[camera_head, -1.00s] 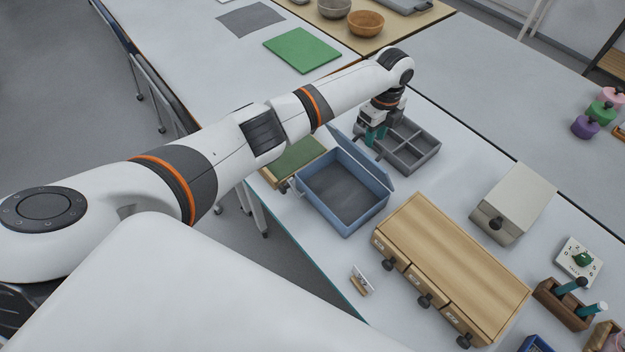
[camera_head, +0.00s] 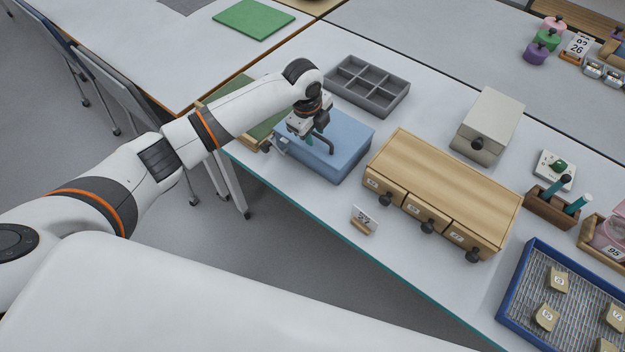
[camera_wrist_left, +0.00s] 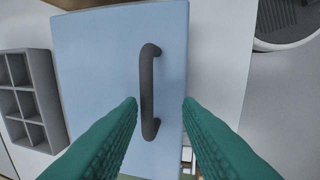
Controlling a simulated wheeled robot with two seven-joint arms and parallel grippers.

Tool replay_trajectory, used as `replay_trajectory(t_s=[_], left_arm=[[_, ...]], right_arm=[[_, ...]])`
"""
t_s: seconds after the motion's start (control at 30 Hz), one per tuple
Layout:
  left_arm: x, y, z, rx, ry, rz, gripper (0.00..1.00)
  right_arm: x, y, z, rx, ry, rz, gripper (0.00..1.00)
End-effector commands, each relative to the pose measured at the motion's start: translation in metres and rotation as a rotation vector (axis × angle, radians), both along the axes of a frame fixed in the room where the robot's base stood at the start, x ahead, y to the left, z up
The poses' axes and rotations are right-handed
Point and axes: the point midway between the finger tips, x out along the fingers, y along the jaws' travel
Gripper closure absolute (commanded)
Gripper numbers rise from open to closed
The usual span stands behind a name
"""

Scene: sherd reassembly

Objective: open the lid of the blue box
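The blue box (camera_head: 345,163) stands on the table in the head view. Its lid (camera_head: 350,133) lies shut on top, with a dark bar handle (camera_head: 326,146). My left gripper (camera_head: 309,138) is over the lid, close to the handle. In the left wrist view the lid (camera_wrist_left: 100,60) fills the middle. The two green fingers of the left gripper (camera_wrist_left: 160,100) are apart, with the handle (camera_wrist_left: 148,85) between them in the picture, nearer the left finger. I see no finger touching it; the height gap cannot be told. My right gripper is out of view.
A grey divided tray (camera_head: 367,88) stands behind the box and a wooden drawer unit (camera_head: 445,180) to its right. A green-topped case (camera_head: 262,118) is close on the left. A small number card (camera_head: 364,219) stands in front.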

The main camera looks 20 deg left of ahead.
Motion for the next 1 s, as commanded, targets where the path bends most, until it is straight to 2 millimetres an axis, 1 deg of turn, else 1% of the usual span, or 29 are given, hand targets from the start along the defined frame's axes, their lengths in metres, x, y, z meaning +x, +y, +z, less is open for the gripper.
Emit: replay_trajectory(t_s=[0.03,0.17,0.4,0.53,0.6,0.77,1.0], left_arm=[[0.003,0.0,0.021,-0.003,-0.015,-0.001,0.68],[-0.003,0.002,0.046,-0.002,-0.013,-0.001,0.68],[-0.012,0.006,0.094,-0.002,-0.011,-0.001,0.68],[-0.017,0.007,0.119,-0.002,-0.011,-0.001,0.68],[-0.025,-0.002,0.099,-0.028,0.001,0.039,0.68],[-0.035,-0.015,0.071,-0.083,-0.001,0.13,0.68],[-0.056,-0.032,0.031,-0.166,0.007,0.286,0.68]], right_arm=[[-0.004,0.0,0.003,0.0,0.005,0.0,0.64],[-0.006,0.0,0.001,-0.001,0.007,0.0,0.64],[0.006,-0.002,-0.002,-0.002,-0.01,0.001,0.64],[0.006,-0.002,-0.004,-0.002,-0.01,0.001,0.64],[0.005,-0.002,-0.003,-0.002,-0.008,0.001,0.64],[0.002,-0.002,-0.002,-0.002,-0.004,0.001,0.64],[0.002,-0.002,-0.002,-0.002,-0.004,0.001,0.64]])
